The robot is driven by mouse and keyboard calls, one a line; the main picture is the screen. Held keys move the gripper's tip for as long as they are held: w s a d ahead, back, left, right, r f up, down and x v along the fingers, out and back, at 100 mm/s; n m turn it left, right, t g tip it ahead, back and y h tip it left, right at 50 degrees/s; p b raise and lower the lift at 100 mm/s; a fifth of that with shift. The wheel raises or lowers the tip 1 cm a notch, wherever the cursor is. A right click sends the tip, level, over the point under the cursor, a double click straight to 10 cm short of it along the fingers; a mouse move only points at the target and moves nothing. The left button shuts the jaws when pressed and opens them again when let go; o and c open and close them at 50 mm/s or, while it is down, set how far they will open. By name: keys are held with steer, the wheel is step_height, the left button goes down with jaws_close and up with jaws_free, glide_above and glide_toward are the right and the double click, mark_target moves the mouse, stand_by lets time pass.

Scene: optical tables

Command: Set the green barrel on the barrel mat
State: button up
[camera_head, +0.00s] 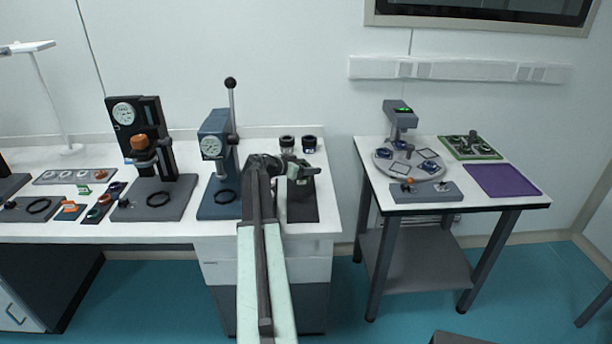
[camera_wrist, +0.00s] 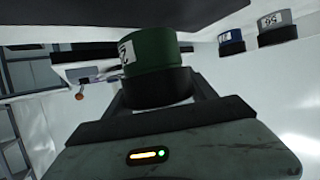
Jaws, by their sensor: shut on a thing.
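The green barrel (camera_wrist: 153,55) shows in the wrist view with a white label and a black lower band. My gripper (camera_wrist: 155,95) is shut on it, with a dark finger on either side. A flat purple mat (camera_head: 503,180), bare, lies on the right table, apart from my gripper. It carries no readable name, so I cannot tell for certain that it is the barrel mat.
A blue-labelled barrel (camera_wrist: 231,42) and a grey barrel (camera_wrist: 276,27) stand close by. A blue press (camera_head: 216,160) stands left of my arm. The right table also bears a round grey stage (camera_head: 411,170) and a green board (camera_head: 459,153). A floor gap separates bench and table.

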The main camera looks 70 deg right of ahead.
steer(key=f+b, duration=0.4)
steer(key=shift+w+d, duration=0.1)
steer(key=shift+d, duration=0.2)
steer(key=shift+r, duration=0.2)
steer(key=shift+f, duration=0.1)
steer(key=o, duration=1.7)
steer(key=shift+r+p, duration=0.3)
steer(key=shift+p, duration=0.1)
steer(key=p+v, duration=0.4)
steer(key=v, duration=0.6)
steer(key=shift+w+a+r, duration=0.1)
steer(key=shift+w+a, duration=0.05)
steer(key=shift+a, duration=0.15)
steer(key=shift+w+a, duration=0.3)
steer(key=shift+a, duration=0.2)
